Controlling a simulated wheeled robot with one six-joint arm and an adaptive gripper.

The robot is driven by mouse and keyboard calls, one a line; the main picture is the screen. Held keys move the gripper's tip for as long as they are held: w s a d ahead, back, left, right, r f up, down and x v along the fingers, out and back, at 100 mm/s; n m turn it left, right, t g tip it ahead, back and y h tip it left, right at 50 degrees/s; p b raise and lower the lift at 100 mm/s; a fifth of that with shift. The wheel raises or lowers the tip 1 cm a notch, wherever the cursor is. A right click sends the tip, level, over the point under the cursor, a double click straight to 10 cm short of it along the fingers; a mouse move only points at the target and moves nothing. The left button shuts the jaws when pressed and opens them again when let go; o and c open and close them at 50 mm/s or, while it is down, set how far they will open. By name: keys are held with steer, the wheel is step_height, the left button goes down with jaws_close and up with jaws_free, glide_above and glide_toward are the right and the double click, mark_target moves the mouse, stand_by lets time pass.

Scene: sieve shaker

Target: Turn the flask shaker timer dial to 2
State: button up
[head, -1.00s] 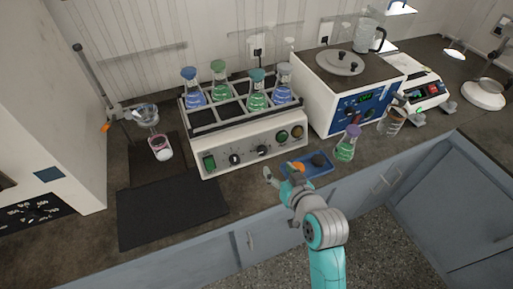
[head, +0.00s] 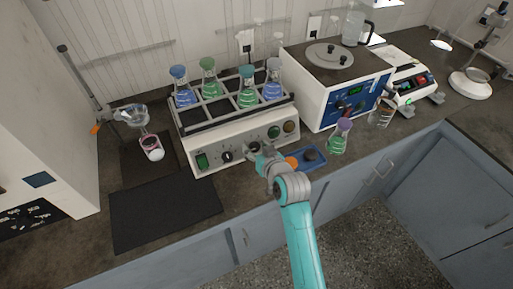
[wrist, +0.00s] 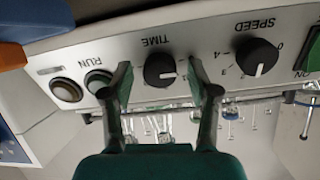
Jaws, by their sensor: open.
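The flask shaker (head: 205,160) is a white box on the bench with a rack of flasks on top. Its TIME dial (wrist: 160,70), a black knob, shows upside down in the wrist view. My gripper (wrist: 159,78) is open, with one finger on each side of this dial and a visible gap on both sides. I cannot tell how far the fingertips reach over it. The dial's numbers are too small or covered to read. In the head view my gripper (head: 254,150) is at the front panel and hides the TIME dial.
The SPEED dial (wrist: 258,57) is beside the TIME dial, and the green RUN button (wrist: 97,80) is on its other side. A blue tray (head: 313,158) lies close to my gripper. A green flask (head: 338,140) stands right of it. A dark mat (head: 165,208) lies front left.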

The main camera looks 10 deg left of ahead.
steer(key=shift+c, duration=0.3)
jaws_close()
steer(key=shift+m, duration=0.4)
steer(key=m, duration=0.3)
steer(key=shift+m, duration=0.4)
steer(key=m, duration=0.4)
steer(key=shift+w+d, duration=0.1)
steer(key=m, duration=0.4)
steer(key=shift+f+m+g+y, duration=0.1)
steer(key=shift+m+g+y, duration=0.2)
steer(key=shift+m+g, duration=0.1)
steer(key=shift+d+f+m, duration=0.1)
steer(key=shift+m, duration=1.8)
